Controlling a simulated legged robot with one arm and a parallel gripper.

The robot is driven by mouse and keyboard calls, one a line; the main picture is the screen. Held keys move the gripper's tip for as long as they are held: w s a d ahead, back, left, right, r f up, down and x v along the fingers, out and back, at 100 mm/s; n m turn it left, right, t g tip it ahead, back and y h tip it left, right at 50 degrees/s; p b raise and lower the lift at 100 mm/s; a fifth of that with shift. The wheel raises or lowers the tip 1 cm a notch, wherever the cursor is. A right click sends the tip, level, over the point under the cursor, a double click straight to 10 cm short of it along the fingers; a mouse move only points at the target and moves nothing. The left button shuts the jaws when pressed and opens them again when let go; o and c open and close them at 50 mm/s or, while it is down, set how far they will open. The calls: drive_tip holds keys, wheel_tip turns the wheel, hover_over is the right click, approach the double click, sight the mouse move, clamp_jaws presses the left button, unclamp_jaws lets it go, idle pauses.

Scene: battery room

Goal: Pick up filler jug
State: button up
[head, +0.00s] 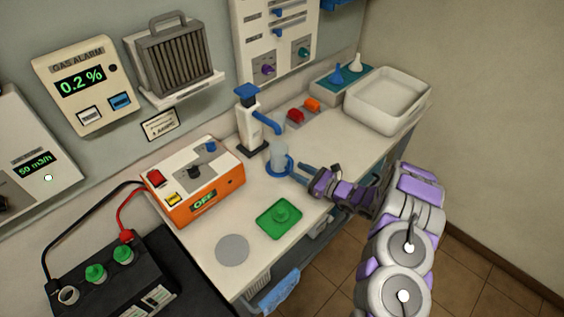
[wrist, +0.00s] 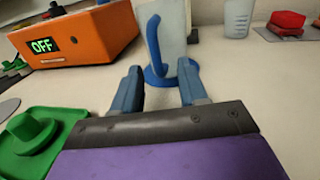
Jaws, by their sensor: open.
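The filler jug (head: 279,155) is a pale, translucent vessel standing upright on the bench, with blue around its base. In the wrist view the pale jug (wrist: 174,38) has a blue handle facing me and stands just beyond the fingertips. My gripper (head: 300,174) reaches in from the right, low over the bench. The handle is roughly in line with the gap. I cannot tell whether a finger touches the blue base.
An orange charger (head: 200,185) reading OFF stands left of the jug. A white pump (head: 249,128) with a blue spout stands close behind. A green tray (head: 279,218) lies in front. A white basin (head: 388,98) sits at the far right. A clear beaker (wrist: 238,18) shows in the wrist view.

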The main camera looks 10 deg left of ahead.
drive_tip(key=shift+x, duration=0.95)
drive_tip(key=shift+s, duration=0.15)
drive_tip(key=shift+c, duration=0.2)
drive_tip(key=shift+d, duration=0.1)
clamp_jaws()
